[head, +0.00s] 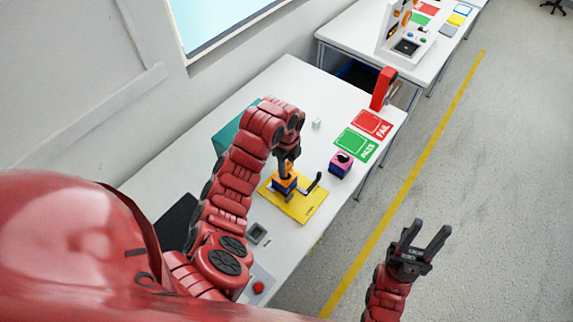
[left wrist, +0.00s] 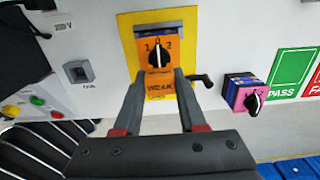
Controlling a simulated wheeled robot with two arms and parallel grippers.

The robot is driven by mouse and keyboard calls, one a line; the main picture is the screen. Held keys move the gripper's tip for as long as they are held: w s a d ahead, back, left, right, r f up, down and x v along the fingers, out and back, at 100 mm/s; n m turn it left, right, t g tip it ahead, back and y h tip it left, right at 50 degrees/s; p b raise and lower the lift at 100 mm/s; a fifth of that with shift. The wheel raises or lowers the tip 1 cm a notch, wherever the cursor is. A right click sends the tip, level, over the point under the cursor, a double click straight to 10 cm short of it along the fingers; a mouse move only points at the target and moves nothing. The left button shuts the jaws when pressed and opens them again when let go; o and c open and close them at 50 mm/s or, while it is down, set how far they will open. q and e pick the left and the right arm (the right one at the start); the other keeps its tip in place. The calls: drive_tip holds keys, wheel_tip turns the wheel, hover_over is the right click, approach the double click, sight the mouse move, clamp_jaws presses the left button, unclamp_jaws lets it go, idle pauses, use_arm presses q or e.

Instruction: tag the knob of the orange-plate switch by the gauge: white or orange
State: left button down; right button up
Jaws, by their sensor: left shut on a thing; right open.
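The orange-plate switch (left wrist: 157,54) sits at the yellow plate (left wrist: 189,22), with a black knob (left wrist: 156,59) below the marks 1, 0 and 2. The knob's pale pointer mark is upright, toward 0. "WEAK" is written on orange just below. My left gripper (left wrist: 160,80) is shut on the switch, one finger at each side. In the head view the switch (head: 284,184) is partly hidden under my left gripper (head: 286,171). A black crank handle (left wrist: 203,79) stands right of it. My right gripper (head: 431,228) is open and empty above the floor.
A pink-plate switch (head: 341,164) stands to the right, near the green PASS mat (head: 356,145) and red FAIL mat (head: 373,124). A small grey box with a dark face (left wrist: 78,72) is at left. A teal box (head: 228,136) stands behind my left arm.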

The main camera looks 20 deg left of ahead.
sight(287, 165)
use_arm(q)
drive_tip(key=shift+f+b, duration=0.85)
drive_tip(key=shift+f, duration=0.2)
drive_tip(key=shift+c, duration=2)
unclamp_jaws()
drive_tip(key=shift+r, duration=0.1)
wheel_tip(287, 165, up, 12)
drive_tip(key=p, duration=0.5)
drive_tip(key=shift+p, duration=0.4)
drive_tip(key=shift+s, duration=0.1)
